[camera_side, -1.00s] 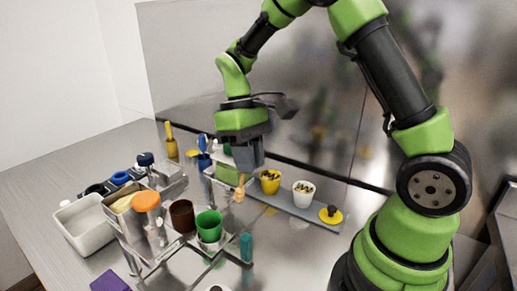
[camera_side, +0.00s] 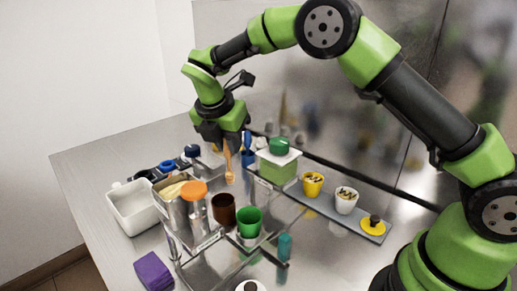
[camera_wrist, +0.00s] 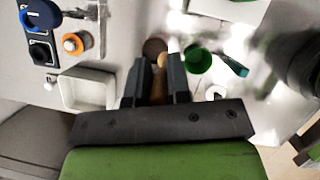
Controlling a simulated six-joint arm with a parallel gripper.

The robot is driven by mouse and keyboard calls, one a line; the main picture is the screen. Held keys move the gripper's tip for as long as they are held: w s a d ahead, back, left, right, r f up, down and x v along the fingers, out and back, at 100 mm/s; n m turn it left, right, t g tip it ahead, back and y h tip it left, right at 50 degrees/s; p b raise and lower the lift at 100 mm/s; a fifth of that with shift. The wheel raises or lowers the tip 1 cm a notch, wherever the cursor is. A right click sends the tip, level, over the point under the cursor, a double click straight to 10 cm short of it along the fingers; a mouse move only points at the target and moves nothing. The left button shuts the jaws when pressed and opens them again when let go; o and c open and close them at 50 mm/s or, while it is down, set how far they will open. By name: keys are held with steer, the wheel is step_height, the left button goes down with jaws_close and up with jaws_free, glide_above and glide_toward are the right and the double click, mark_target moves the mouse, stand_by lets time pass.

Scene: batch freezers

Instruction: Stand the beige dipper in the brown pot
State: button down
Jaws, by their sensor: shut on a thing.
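My gripper (camera_side: 226,146) is shut on the beige dipper (camera_side: 228,166), which hangs roughly upright with its rounded end down. In the side view the dipper's lower end shows just above and behind the rim of the brown pot (camera_side: 223,211); it looks clear of the pot. In the wrist view the dipper (camera_wrist: 161,62) shows between the fingers of my gripper (camera_wrist: 157,72), and the brown pot (camera_wrist: 152,46) lies just beyond, partly hidden by them. A green pot (camera_side: 248,222) stands right beside the brown one.
Yellow (camera_side: 313,184) and white (camera_side: 346,200) cups stand on a strip. A white bin (camera_side: 133,204) is left.

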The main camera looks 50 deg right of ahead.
steer(key=shift+w+a+f+n+t+y, duration=0.1)
steer(key=shift+w+a+f+n+t, duration=0.15)
steer(key=shift+f+n, duration=0.4)
steer(key=shift+w+a+f+n+t+y, duration=0.15)
steer(key=shift+w+f+n, duration=0.25)
steer(key=shift+f, duration=0.5)
steer(key=shift+w+a+f+n+t+y, duration=0.1)
steer(key=shift+w+a+f+n+t, duration=0.15)
steer(key=shift+f+n, duration=0.35)
steer(key=shift+d+f, duration=0.1)
steer(key=shift+f, duration=0.1)
steer(key=shift+f, duration=2.6)
steer(key=c, duration=0.5)
jaws_free()
steer(key=shift+r, duration=0.1)
